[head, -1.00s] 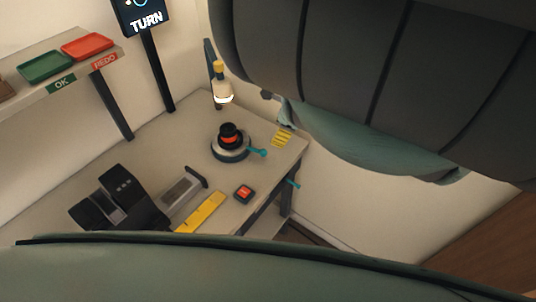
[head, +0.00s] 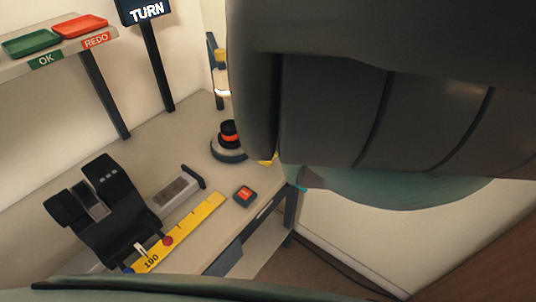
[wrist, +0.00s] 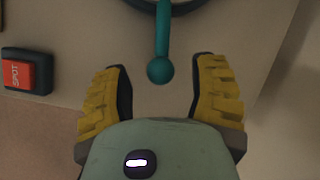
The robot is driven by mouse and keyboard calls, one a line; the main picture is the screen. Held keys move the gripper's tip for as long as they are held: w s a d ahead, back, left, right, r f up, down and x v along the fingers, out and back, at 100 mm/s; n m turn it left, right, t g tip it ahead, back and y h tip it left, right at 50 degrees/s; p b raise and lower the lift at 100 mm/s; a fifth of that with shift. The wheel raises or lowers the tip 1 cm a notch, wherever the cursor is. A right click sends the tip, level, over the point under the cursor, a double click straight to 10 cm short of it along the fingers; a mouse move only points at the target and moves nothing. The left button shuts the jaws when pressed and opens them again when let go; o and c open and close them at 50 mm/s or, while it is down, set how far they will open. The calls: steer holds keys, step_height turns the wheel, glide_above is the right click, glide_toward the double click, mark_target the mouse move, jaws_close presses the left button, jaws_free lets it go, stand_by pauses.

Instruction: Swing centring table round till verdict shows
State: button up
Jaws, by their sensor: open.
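The centring table (head: 229,154) is a round disc on the bench, with a black lens with an orange band (head: 231,134) standing on it. Its teal handle ends in a ball (wrist: 160,70). The sign (head: 147,11) reads TURN.
A red button (head: 245,193) sits near the bench's front edge and also shows in the wrist view (wrist: 20,73). A yellow ruler (head: 190,228) and a black device (head: 108,212) lie left of it. Green (head: 33,43) and red (head: 80,26) trays stand on the shelf.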

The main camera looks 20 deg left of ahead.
steer(key=shift+w+a+f, duration=0.1)
steer(key=shift+w+f, duration=0.05)
steer(key=shift+f, duration=0.3)
jaws_close()
stand_by(0.5)
